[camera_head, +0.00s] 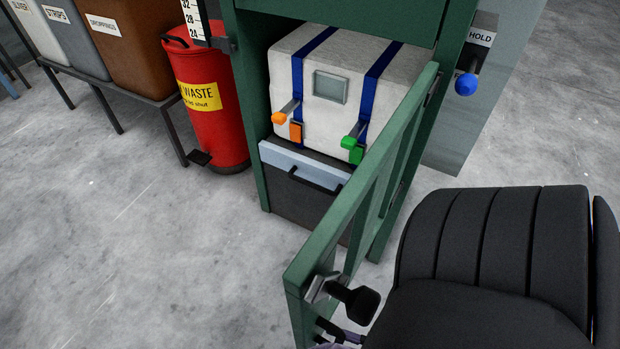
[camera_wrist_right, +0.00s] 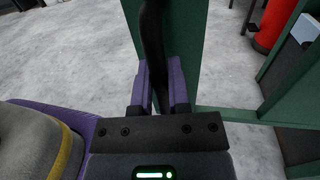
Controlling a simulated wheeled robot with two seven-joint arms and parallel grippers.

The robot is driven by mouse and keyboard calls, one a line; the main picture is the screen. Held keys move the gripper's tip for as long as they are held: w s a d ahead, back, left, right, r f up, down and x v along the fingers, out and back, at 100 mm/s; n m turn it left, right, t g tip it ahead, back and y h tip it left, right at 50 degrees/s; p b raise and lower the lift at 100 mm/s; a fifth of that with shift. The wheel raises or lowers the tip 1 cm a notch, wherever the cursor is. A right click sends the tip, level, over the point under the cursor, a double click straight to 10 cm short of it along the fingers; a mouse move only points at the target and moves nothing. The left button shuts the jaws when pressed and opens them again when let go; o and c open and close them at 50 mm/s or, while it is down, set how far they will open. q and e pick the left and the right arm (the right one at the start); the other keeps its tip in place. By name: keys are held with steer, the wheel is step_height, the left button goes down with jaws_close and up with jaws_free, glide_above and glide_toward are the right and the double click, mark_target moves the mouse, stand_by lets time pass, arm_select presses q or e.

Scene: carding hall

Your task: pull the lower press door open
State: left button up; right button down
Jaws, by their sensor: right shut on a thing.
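The lower press door (camera_head: 345,215) is a green open frame, swung out from the green press towards me and hinged on the press's right side. A latch with a black knob (camera_head: 358,302) sits near its free end. Below that, my right gripper (camera_head: 340,338) shows only in part at the bottom edge, mostly hidden by the dark arm. In the right wrist view, the purple fingers of my right gripper (camera_wrist_right: 157,90) are shut on the black door handle (camera_wrist_right: 153,35), beside the green door (camera_wrist_right: 180,50). My left gripper is in neither view.
Inside the press, a strapped white bale (camera_head: 345,75) stands above a dark bin (camera_head: 290,195) with a pale blue front rim. A red waste bin (camera_head: 215,125) and a bench of bins stand left. A blue-knobbed lever (camera_head: 466,84) is at right. Floor at left is clear.

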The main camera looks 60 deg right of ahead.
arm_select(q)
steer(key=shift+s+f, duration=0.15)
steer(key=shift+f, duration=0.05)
arm_select(e)
steer(key=shift+s+d+n+y, duration=0.15)
steer(key=shift+s+n+y, duration=0.25)
steer(key=shift+s, duration=0.75)
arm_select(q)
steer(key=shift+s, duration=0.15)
arm_select(e)
steer(key=c, duration=0.6)
jaws_free()
steer(key=shift+c, duration=0.2)
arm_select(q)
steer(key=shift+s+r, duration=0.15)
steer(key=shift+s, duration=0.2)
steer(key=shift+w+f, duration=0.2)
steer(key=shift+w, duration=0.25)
arm_select(e)
steer(key=v, duration=1)
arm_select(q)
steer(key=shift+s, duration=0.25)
arm_select(e)
steer(key=shift+w+r, duration=0.1)
